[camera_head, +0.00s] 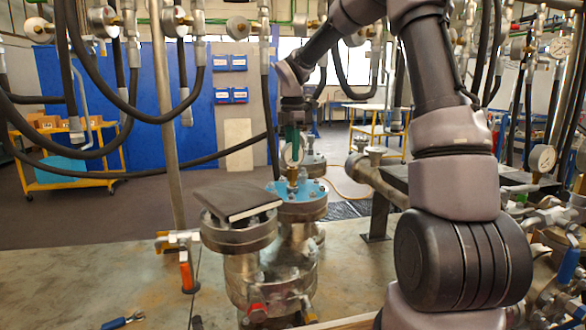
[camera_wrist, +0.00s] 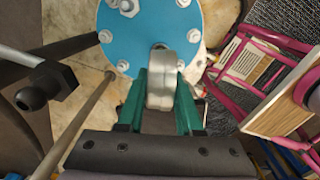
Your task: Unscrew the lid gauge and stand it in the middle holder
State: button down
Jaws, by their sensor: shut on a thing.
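The lid gauge (camera_head: 293,172) stands upright on the blue flange lid (camera_head: 312,196) of a metal vessel, with its brass stem at the lid's middle. My gripper (camera_head: 291,148) reaches down from above, its green fingers closed on the gauge head. In the wrist view the round grey gauge (camera_wrist: 160,78) sits between the two green fingers of my gripper (camera_wrist: 160,92), above the bolted blue lid (camera_wrist: 123,38). The thread and the dial face are hidden or too small to read. I cannot make out the middle holder in either view.
A second flanged vessel (camera_head: 240,236) with a dark flat plate (camera_head: 236,198) on top stands close at left. An orange-handled valve (camera_head: 188,272) and a blue-handled tool (camera_head: 122,321) are at the front left. Hoses hang above; pipework crowds the right. The bench's left part is mostly clear.

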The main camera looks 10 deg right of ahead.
jog(key=shift+r, duration=0.55)
jog(key=shift+r, duration=2)
